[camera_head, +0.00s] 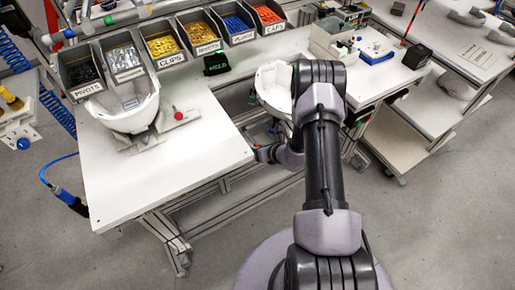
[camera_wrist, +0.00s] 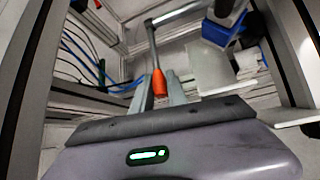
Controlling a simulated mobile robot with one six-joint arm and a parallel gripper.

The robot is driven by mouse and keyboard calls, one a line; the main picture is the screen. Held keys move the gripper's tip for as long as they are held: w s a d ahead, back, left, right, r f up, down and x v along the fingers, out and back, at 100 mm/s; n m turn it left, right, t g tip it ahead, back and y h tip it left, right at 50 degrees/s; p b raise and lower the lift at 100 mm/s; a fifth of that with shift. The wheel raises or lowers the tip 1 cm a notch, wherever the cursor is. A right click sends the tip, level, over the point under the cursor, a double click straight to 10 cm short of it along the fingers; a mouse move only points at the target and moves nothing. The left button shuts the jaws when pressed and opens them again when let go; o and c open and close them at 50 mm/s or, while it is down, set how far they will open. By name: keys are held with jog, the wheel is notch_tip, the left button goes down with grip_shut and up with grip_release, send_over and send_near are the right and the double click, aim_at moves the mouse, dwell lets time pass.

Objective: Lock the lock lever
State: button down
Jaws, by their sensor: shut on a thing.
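The lock lever shows in the wrist view as a grey metal rod (camera_wrist: 152,45) with an orange-red grip (camera_wrist: 159,83) at its near end. My gripper (camera_wrist: 160,78) has a finger on each side of this grip and is shut on it. In the head view my gripper (camera_head: 262,153) is low beside the right edge of the white workbench, mostly hidden by my arm. The lever cannot be made out in the head view.
A white helmet shell (camera_head: 125,108) sits on the white workbench (camera_head: 165,175); another shell (camera_head: 272,84) is partly behind my arm. Labelled bins (camera_head: 163,42) line the back. Frame bars (camera_wrist: 90,50) and blue cables (camera_wrist: 75,45) surround my gripper closely.

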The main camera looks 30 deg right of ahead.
jog(key=shift+w+r, duration=0.1)
jog(key=shift+r, duration=0.05)
jog(key=c, duration=1.6)
grip_release()
jog(key=p+v, duration=0.3)
jog(key=v, duration=1.4)
jog(key=shift+s, duration=0.25)
jog(key=shift+r, duration=0.1)
